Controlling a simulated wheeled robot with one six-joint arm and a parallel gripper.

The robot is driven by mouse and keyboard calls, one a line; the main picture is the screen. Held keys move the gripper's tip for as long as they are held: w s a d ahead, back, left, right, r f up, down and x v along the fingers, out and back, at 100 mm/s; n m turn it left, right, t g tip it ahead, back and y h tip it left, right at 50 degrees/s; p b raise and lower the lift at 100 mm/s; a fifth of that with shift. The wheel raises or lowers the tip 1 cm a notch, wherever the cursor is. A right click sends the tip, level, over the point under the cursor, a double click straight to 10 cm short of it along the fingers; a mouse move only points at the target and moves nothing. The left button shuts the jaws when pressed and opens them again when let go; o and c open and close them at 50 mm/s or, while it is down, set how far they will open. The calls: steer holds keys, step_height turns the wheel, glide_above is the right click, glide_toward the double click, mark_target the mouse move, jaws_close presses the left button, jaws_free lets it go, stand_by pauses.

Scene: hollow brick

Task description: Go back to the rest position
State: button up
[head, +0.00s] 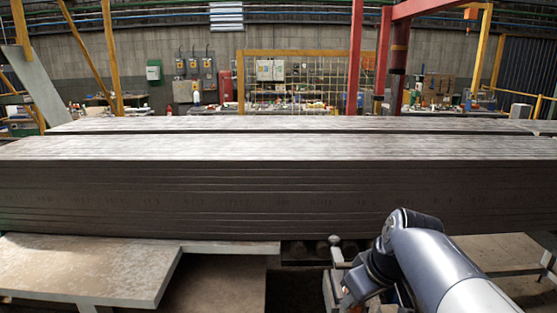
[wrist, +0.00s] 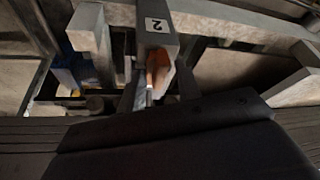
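My arm reaches in from the lower right in the head view, in front of the stack of long slabs (head: 250,195). Its end bends down towards the frame's lower edge, and the fingers cannot be made out there. In the wrist view a broad dark part, which may be my own, fills the lower middle. Narrow dark shapes stand above it, but I cannot tell whether they are fingers. A grey post (wrist: 157,22) with a label reading "2" is above them, with an orange-brown piece (wrist: 158,72) just below it. I see nothing clearly held.
A pale slab table (head: 90,265) stands at the lower left, and another pale surface (head: 500,252) is at the lower right. A metal frame with a round knob (head: 334,240) is close beside my arm. Red posts (head: 355,60) and a wire fence stand behind the slabs.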

steer(key=shift+d+n+g+y, duration=0.1)
steer(key=shift+n+g+y, duration=0.35)
steer(key=shift+n, duration=1.15)
